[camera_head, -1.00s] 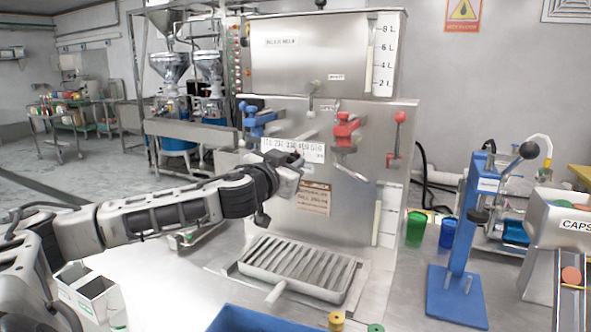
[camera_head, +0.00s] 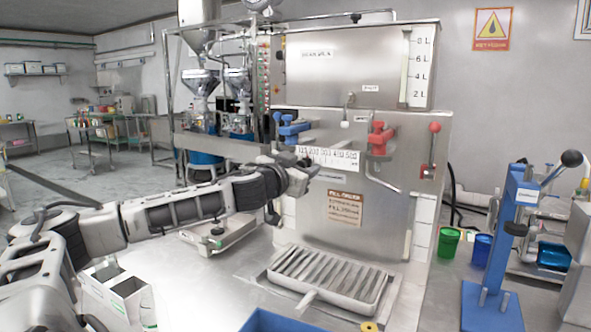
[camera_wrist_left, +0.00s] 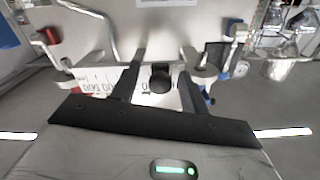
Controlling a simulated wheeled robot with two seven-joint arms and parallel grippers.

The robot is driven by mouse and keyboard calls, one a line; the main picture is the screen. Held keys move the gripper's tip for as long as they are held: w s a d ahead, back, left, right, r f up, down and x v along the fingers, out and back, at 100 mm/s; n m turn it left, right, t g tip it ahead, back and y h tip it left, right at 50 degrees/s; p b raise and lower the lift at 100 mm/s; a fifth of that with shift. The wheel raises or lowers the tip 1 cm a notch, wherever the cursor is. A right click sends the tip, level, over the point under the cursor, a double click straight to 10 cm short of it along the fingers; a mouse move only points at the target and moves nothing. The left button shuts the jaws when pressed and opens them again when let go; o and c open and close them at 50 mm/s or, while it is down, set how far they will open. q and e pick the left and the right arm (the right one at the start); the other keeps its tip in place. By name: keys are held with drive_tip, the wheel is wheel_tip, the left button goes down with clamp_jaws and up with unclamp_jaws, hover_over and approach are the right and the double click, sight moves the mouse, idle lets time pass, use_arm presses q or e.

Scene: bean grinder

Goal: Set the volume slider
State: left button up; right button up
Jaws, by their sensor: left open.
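The volume scale (camera_head: 340,158), a white strip marked in hundreds, runs across the front of the steel machine below the blue and red valves. My left gripper (camera_head: 308,172) is at the left part of this strip. In the left wrist view the scale (camera_wrist_left: 95,82) appears upside down. There a round black knob (camera_wrist_left: 160,78), apparently the slider's, sits between the two open fingers of my left gripper (camera_wrist_left: 162,58). I cannot tell whether either finger touches it. The knob is hidden by the gripper in the head view. My right gripper is not in view.
The blue valve (camera_head: 291,128) and red valve (camera_head: 380,138) stick out just above the scale. A slotted drip tray (camera_head: 330,280) lies below. A white box (camera_head: 118,290), green cup (camera_head: 449,242) and blue press (camera_head: 505,240) stand on the steel table.

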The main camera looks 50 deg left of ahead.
use_arm(q)
drive_tip(key=b+v, duration=1)
drive_tip(key=v, duration=0.6)
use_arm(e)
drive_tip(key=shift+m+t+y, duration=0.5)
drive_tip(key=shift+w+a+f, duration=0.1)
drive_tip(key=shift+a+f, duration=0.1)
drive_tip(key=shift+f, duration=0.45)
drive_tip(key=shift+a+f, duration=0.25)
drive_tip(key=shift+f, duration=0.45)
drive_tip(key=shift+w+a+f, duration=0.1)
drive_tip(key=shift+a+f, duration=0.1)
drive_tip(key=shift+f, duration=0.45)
use_arm(q)
drive_tip(key=shift+a, duration=0.1)
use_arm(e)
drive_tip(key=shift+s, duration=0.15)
